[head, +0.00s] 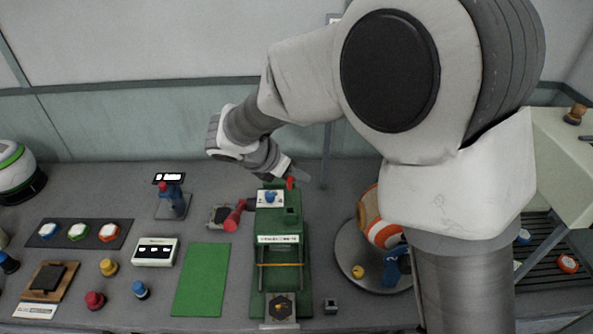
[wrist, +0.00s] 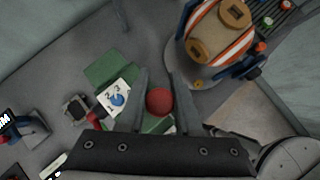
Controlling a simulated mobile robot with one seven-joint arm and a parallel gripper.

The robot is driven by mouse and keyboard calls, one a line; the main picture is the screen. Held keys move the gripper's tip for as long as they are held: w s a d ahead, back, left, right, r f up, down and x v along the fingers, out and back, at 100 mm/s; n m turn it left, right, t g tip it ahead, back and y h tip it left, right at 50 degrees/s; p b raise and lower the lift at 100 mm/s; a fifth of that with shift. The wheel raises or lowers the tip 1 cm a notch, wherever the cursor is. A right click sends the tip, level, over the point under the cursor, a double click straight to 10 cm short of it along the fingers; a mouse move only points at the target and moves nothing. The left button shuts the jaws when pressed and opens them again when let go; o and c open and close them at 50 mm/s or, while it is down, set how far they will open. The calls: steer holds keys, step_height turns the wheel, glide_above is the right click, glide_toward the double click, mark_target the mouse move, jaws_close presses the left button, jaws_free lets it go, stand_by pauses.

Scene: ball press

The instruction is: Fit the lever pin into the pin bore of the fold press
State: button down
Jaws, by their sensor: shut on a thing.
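My gripper (head: 295,176) is above the back of the green fold press (head: 284,225). It is shut on a small red piece, apparently the lever pin (head: 290,184); the wrist view shows its round red end (wrist: 159,101) between the two fingers. The press has a white plate (head: 270,199) with a blue knob on its top left, and a dark square opening (head: 291,210) at its top right that may be the pin bore. The pin appears above and behind this opening. Its lower end is hidden, so I cannot tell whether it touches the press.
A red handle (head: 235,215) lies left of the press. A green mat (head: 202,280) is at front left. An orange-and-white striped drum (head: 378,218) on a round grey base stands to the right. A small grey block (head: 331,305) sits near the front edge.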

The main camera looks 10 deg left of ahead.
mark_target(290, 188)
steer(key=shift+f+b, duration=2.2)
steer(key=shift+f, duration=0.75)
steer(key=shift+f+b, duration=1.6)
steer(key=shift+f, duration=0.7)
steer(key=c, duration=0.5)
jaws_free()
steer(key=shift+r, duration=0.1)
steer(key=v, duration=1.7)
steer(key=shift+s+a, duration=0.1)
steer(key=shift+s, duration=0.05)
